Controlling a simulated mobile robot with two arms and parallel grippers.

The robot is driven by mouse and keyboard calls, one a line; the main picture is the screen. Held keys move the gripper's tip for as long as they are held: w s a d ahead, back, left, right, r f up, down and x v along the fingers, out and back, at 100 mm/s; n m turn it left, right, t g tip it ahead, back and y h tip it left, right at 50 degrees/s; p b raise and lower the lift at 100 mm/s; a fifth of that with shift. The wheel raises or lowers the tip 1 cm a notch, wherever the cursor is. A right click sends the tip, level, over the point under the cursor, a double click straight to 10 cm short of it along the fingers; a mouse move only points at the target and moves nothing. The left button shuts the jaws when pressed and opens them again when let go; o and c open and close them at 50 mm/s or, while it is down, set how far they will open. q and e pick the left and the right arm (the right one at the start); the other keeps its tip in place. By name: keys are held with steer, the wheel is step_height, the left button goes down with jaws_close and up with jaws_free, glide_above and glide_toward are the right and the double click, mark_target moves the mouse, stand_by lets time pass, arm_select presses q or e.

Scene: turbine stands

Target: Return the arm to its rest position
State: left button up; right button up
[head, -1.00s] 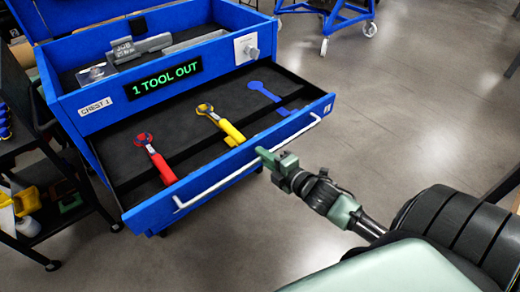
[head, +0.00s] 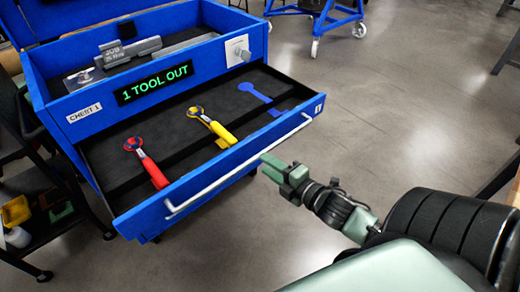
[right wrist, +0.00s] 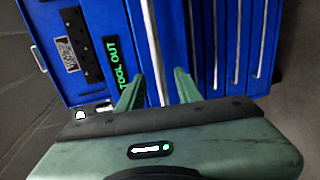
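My right gripper (head: 272,168) is in front of the blue chest's open drawer (head: 222,168), close to the white bar handle (head: 232,170). In the right wrist view the two green fingers (right wrist: 157,92) are spread with nothing gripped. The handle (right wrist: 152,50) lines up between them there but looks beyond the tips. My left gripper is out of view.
The drawer holds a red wrench (head: 146,162) and a yellow wrench (head: 212,127); a blue tool-shaped recess (head: 255,91) is empty. The chest's sign (head: 158,80) reads "1 TOOL OUT". A blue wheeled stand (head: 318,12) is behind. Floor at right is clear.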

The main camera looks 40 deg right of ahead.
steer(key=shift+v, duration=1)
steer(key=s+d+f+m+g+h, duration=0.1)
steer(key=s+f+m+g, duration=0.3)
steer(key=f, duration=1.1)
steer(key=s+d+f+m+g+h, duration=0.15)
steer(key=s+f+m, duration=0.35)
steer(key=f, duration=1)
steer(key=s+a+f+m+g, duration=0.3)
steer(key=s+a+f, duration=0.3)
steer(key=s+f, duration=0.4)
steer(key=s+a+f+m+g+y, duration=0.1)
steer(key=s+a+f+m+g, duration=0.3)
steer(key=s+f, duration=0.6)
steer(key=s+a+g, duration=0.2)
steer(key=s+a, duration=0.1)
steer(key=s, duration=0.2)
steer(key=shift+s+a+f, duration=0.2)
steer(key=shift+s+f, duration=0.1)
steer(key=shift+f, duration=0.05)
steer(key=shift+d, duration=0.1)
